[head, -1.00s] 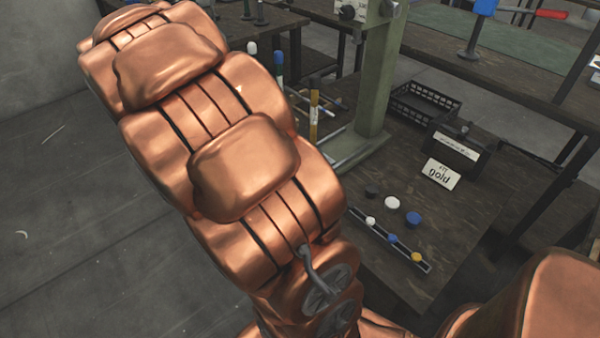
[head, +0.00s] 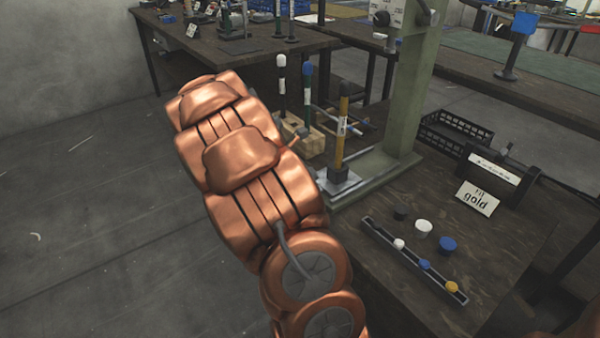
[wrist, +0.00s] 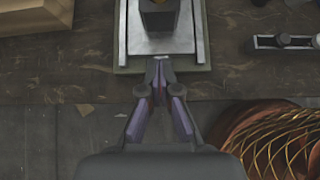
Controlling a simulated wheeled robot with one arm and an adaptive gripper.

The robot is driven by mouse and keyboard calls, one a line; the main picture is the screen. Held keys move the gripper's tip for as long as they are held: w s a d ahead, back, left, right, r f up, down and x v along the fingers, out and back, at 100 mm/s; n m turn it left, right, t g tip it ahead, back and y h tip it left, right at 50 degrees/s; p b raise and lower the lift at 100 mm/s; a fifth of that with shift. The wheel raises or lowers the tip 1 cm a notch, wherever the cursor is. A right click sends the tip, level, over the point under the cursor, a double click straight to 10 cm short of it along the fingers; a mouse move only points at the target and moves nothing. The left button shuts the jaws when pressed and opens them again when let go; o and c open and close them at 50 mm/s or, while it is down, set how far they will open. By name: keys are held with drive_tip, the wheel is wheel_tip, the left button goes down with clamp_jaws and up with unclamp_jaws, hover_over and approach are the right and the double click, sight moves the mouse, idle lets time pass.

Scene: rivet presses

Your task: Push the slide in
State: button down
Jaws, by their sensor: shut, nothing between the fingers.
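The slide (head: 340,184) is a pale metal plate on the green press base, left of the column in the head view. A gold rod (head: 342,130) with a white tag stands upright on it. In the wrist view the slide (wrist: 160,45) lies between two side rails and carries a dark block (wrist: 159,16). My gripper (wrist: 160,66) is shut and empty. Its tips overlap the slide's near edge in the picture; I cannot tell whether they touch it. My gripper is hidden behind my arm in the head view.
The green press column (head: 413,85) stands behind the slide. A wooden block (wrist: 35,15) is left in the wrist view.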

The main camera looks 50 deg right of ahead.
sight(331, 173)
drive_tip(key=d+f, duration=0.1)
drive_tip(key=s+d+b, duration=0.1)
drive_tip(key=d, duration=0.1)
drive_tip(key=d+f, duration=0.1)
drive_tip(key=d, duration=0.1)
drive_tip(key=shift+s+d+f+b, duration=0.15)
drive_tip(key=shift+s+f+b, duration=0.1)
drive_tip(key=shift+f+b, duration=0.1)
drive_tip(key=shift+s+d+r, duration=0.1)
drive_tip(key=shift+s+d, duration=0.1)
drive_tip(key=shift+d, duration=0.35)
drive_tip(key=shift+r, duration=0.1)
